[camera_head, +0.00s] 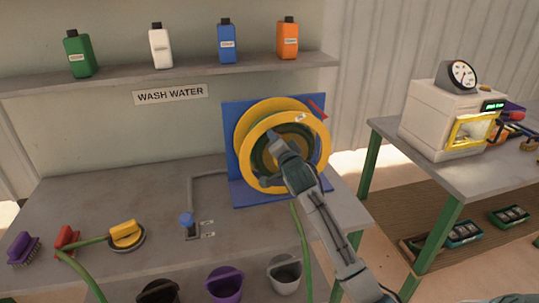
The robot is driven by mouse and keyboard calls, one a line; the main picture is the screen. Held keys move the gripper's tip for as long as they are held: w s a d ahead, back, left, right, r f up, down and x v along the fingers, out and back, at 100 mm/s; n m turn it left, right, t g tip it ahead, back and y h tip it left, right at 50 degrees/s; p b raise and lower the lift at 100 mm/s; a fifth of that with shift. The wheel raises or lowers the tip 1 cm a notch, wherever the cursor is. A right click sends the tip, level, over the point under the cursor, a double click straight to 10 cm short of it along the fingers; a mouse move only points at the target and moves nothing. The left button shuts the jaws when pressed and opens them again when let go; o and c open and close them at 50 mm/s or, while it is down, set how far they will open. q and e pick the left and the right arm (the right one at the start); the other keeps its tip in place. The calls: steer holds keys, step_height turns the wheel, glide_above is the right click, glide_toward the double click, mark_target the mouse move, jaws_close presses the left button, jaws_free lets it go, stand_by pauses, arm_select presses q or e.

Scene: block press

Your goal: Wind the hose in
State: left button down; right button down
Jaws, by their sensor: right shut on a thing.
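The hose reel (243,128) is a yellow drum on a blue stand (231,150), at the back of the bench. Green hose (302,240) runs down from the reel over the bench's front edge. My left gripper is out of view.
A blue tap (187,219) on a grey pipe stands left of the reel. Brushes (23,248) lie at far left. Buckets (224,284) stand in front. A shelf (190,74) holds bottles. The bench's middle is mostly clear.

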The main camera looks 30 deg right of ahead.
steer(key=d+m+b, duration=0.2)
steer(key=s+d+r+m, duration=0.1)
steer(key=m, duration=0.1)
steer(key=shift+d+b, duration=0.35)
steer(key=shift+b, duration=0.05)
steer(key=shift+s+d+r+m+b, duration=0.1)
steer(key=shift+d+r+m+b, duration=0.1)
steer(key=shift+d+m+b, duration=0.6)
steer(key=c, duration=1.3)
jaws_free()
steer(key=o, duration=0.3)
steer(key=shift+d, duration=0.1)
steer(key=shift+o, duration=0.2)
